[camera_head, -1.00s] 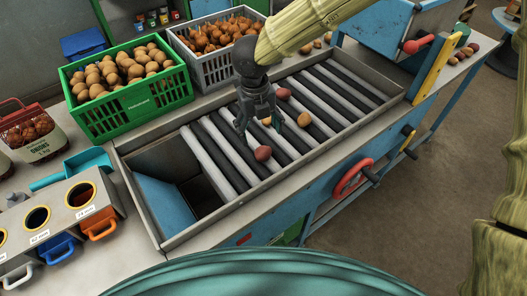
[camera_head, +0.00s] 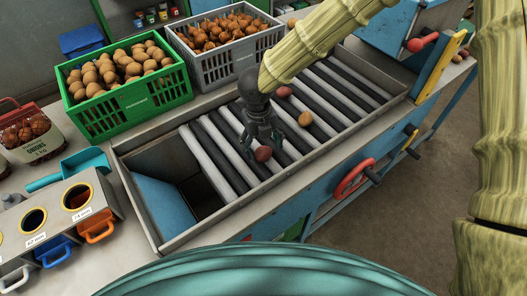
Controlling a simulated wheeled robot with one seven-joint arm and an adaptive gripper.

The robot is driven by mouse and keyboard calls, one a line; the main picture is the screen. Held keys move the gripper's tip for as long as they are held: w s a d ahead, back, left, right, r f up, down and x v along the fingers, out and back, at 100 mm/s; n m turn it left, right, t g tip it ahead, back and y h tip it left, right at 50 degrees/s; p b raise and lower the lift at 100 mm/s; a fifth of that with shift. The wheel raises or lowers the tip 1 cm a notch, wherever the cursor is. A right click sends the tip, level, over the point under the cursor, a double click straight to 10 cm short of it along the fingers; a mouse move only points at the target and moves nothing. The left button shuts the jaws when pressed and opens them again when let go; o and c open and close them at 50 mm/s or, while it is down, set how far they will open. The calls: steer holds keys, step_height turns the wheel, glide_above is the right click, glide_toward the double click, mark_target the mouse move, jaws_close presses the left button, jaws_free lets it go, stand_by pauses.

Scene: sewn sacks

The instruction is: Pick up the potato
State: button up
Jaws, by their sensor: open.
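A reddish potato (camera_head: 263,154) lies on the black and white rollers (camera_head: 213,150) of the sorting table. My gripper (camera_head: 262,143) is open right above it, with one fingertip to its left and one to its right. The potato's upper part is partly hidden by the gripper. I cannot tell whether the fingers touch it. A yellow-brown potato (camera_head: 305,118) and another reddish potato (camera_head: 283,92) lie farther up the rollers, to the right of the gripper and apart from it.
A green crate of potatoes (camera_head: 150,100) and a grey crate of onions (camera_head: 215,75) stand behind the rollers. An open chute (camera_head: 165,200) is at the left end. Metal side walls edge the rollers. A red handwheel (camera_head: 352,178) sits on the front.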

mark_target(263, 149)
steer(key=shift+w+d+f+p, duration=0.15)
steer(key=shift+f+p, duration=0.1)
steer(key=shift+f, duration=0.7)
steer(key=shift+w+d+f+p, duration=0.1)
steer(key=shift+f+p, duration=0.15)
steer(key=shift+f, duration=0.65)
steer(key=c, duration=1.1)
